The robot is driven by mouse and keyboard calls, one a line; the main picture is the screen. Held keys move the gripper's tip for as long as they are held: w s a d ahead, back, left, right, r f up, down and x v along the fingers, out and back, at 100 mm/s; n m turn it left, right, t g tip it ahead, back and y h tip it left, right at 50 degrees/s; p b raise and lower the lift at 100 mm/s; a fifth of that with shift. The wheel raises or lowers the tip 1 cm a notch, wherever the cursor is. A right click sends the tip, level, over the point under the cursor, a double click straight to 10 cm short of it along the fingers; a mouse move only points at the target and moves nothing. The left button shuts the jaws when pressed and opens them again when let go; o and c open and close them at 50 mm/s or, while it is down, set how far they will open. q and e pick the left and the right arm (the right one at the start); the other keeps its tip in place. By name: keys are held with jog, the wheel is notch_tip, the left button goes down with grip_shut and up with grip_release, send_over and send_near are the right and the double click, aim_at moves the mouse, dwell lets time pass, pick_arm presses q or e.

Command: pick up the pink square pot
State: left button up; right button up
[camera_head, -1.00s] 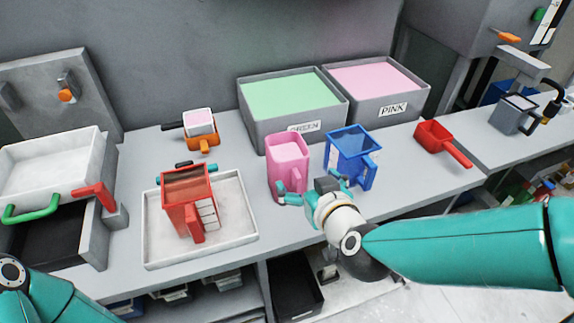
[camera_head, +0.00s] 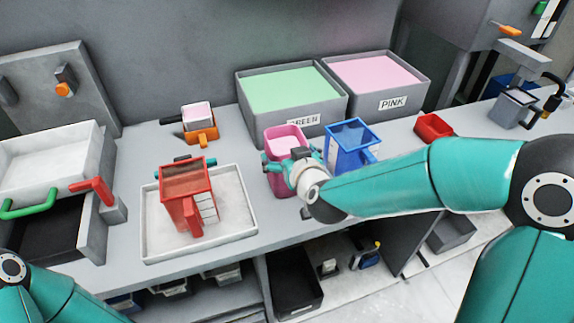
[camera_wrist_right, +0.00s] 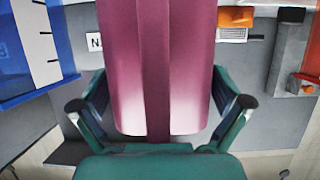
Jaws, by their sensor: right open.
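The pink square pot (camera_head: 284,139) stands upright on the grey bench, in front of the green and pink bins. My right gripper (camera_head: 291,163) is at the front of the pot and hides part of its front and handle. In the right wrist view, the pink pot (camera_wrist_right: 160,60) fills the middle, its handle strip running down the centre. There, the open fingers of my right gripper (camera_wrist_right: 160,108) stand on either side of the pot, with gaps beside its lower part. My left arm shows at the lower left, but its gripper is out of view.
A blue pot (camera_head: 352,146) stands close to the right of the pink pot. A red pot (camera_head: 188,190) stands on a white tray (camera_head: 238,222) to the left. A red scoop (camera_head: 434,127) lies farther right, and the green bin (camera_head: 292,127) stands behind.

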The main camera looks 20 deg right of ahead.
jog(key=c, duration=1)
jog(key=shift+r, duration=0.15)
notch_tip(320, 180, up, 20)
jog(key=p, duration=0.9)
jog(key=shift+p, duration=0.3)
